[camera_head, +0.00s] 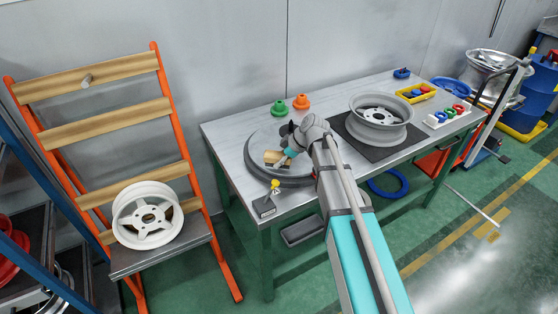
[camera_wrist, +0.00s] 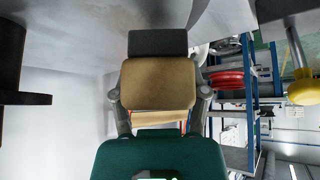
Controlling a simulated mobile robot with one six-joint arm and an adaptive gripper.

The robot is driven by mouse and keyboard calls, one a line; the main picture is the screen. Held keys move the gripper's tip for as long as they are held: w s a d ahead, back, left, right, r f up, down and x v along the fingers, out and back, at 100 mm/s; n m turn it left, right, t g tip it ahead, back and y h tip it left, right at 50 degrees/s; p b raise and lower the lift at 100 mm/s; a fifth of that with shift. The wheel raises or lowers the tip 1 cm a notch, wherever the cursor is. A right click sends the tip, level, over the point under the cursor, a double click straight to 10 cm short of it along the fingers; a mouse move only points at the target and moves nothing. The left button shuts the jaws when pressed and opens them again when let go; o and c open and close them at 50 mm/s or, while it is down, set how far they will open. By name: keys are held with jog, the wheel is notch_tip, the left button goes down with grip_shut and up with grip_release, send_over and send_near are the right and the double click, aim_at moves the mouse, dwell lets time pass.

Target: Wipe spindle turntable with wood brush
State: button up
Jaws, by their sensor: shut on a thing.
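The spindle turntable (camera_head: 249,153) is a round light-grey disc with a dark rim on the left part of the metal workbench. My gripper (camera_head: 284,158) is low over its right part, with my arm reaching in from the front right. It is shut on the wood brush (camera_head: 273,157), a tan block. In the wrist view the brush (camera_wrist: 158,82) sits between both fingers, its dark bristle end pointing up the picture towards a grey surface. I cannot tell whether the bristles touch it. My arm hides part of the turntable.
A wheel rim (camera_head: 380,128) lies on a black mat to the right. Another rim (camera_head: 147,214) rests on the rack at left.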

jog(key=shift+w+d+r, duration=0.1)
jog(key=shift+w+d, duration=0.05)
jog(key=shift+w, duration=0.6)
jog(key=shift+w+d, duration=0.15)
jog(key=shift+w, duration=0.6)
jog(key=shift+w, duration=0.15)
jog(key=shift+w+d+r, duration=0.1)
jog(key=shift+w+d, duration=0.1)
jog(key=shift+w, duration=0.6)
jog(key=shift+w+d, duration=0.15)
jog(key=shift+w, duration=0.65)
jog(key=shift+w+d+r, duration=0.1)
jog(key=shift+d+p, duration=0.3)
jog(key=shift+d, duration=0.4)
jog(key=shift+s, duration=0.3)
jog(key=shift+s+a, duration=0.1)
jog(key=shift+s, duration=0.35)
jog(key=shift+s+a, duration=0.15)
jog(key=shift+s, duration=0.5)
jog(key=shift+s+a, duration=0.15)
jog(key=shift+s, duration=0.45)
